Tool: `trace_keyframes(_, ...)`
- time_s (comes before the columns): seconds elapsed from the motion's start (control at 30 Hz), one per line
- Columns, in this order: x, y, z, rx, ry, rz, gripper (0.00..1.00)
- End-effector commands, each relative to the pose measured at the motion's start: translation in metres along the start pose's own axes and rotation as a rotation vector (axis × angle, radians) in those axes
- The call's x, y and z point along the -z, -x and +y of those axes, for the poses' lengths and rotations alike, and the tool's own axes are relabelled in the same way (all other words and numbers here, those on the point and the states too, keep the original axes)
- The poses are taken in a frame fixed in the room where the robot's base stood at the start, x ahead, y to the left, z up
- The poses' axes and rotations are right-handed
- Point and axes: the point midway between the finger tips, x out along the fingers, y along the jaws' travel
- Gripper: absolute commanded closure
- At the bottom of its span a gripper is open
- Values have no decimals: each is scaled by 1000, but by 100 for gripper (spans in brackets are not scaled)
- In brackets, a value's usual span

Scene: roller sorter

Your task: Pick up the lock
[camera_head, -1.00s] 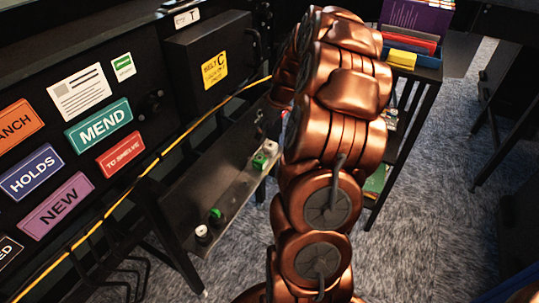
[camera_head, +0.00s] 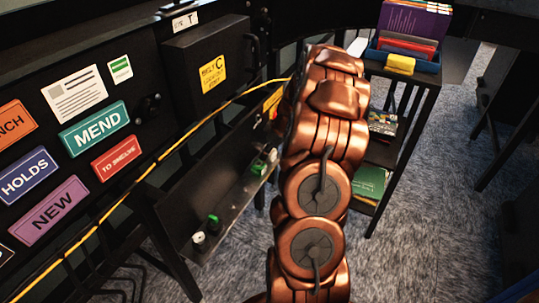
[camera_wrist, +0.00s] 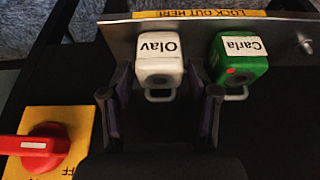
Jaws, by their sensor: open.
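In the wrist view a white lock (camera_wrist: 160,72) labelled "Olav" and a green lock (camera_wrist: 238,65) labelled "Carla" hang side by side from a metal plate (camera_wrist: 118,32). The picture is turned, so their lettering is upside down. My gripper (camera_wrist: 166,84) is open, one finger on each side of the white lock. The right finger stands between the white and green locks. Whether either finger touches a lock I cannot tell.
A red rotary switch (camera_wrist: 45,147) on a yellow plate is at the left of the wrist view. In the head view, small white and green items (camera_head: 213,222) sit on a dark ledge (camera_head: 232,205). A book cart (camera_head: 425,85) stands right of my arm.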

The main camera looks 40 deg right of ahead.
Motion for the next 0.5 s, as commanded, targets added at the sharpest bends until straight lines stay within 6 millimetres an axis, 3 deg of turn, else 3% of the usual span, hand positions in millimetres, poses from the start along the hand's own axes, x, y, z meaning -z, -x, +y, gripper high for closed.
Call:
trace_keyframes(0.3, 0, -8, 0, 0, 0, 1, 41)
trace_keyframes(0.5, 0, -8, 0, -1, 0, 1, 61)
